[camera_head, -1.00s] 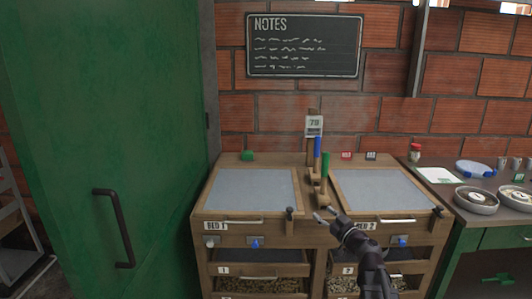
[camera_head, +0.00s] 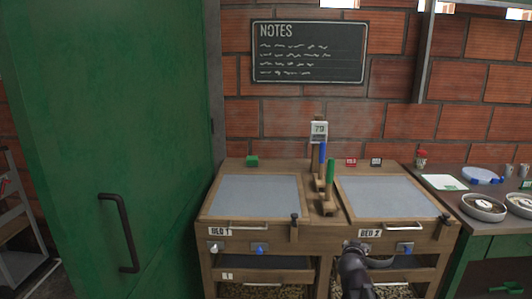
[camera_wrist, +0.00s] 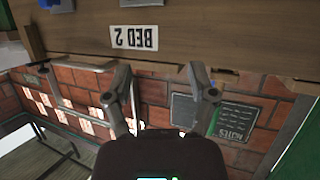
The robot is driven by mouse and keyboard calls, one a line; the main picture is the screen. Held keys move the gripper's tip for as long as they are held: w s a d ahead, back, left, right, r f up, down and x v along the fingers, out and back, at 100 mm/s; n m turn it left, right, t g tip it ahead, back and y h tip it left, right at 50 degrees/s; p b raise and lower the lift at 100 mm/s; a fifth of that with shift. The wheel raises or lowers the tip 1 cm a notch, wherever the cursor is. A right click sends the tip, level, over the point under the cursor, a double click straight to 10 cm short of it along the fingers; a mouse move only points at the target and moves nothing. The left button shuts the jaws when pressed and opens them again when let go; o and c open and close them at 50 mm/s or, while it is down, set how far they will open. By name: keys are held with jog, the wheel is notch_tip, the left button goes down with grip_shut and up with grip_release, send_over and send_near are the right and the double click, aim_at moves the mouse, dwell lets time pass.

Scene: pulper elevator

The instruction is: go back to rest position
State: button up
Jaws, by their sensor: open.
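My gripper (camera_head: 358,250) is low in front of the wooden bed unit, by the BED 2 label, in the head view. In the wrist view, which is upside down, its two fingers (camera_wrist: 160,82) are spread apart with nothing between them. The wooden front with the BED 2 label (camera_wrist: 134,37) lies across the top of that view. In the head view, my arm and gripper cover part of the front below bed 2.
Bed 1 (camera_head: 255,196) and bed 2 (camera_head: 390,197) have grey tops, with blue and green handles (camera_head: 330,172) between them. A green door (camera_head: 110,150) stands at left. A counter with bowls (camera_head: 484,207) is at right. A chalkboard (camera_head: 308,52) hangs on the brick wall.

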jog(key=s+a+f+n+g+y, duration=0.25)
jog(key=s+a+f+g, duration=0.35)
jog(key=s, duration=0.4)
jog(key=s+a+f+n+g+y, duration=0.2)
jog(key=s+a+f+g+y, duration=0.1)
jog(key=s+a+f+g, duration=0.5)
notch_tip(320, 180, up, 21)
jog(key=d+t+p, duration=0.1)
jog(key=p, duration=1.7)
jog(key=shift+s+d+f+p, duration=0.15)
jog(key=shift+s+d+p, duration=0.1)
jog(key=shift+s+p, duration=0.15)
jog(key=shift+m, duration=0.25)
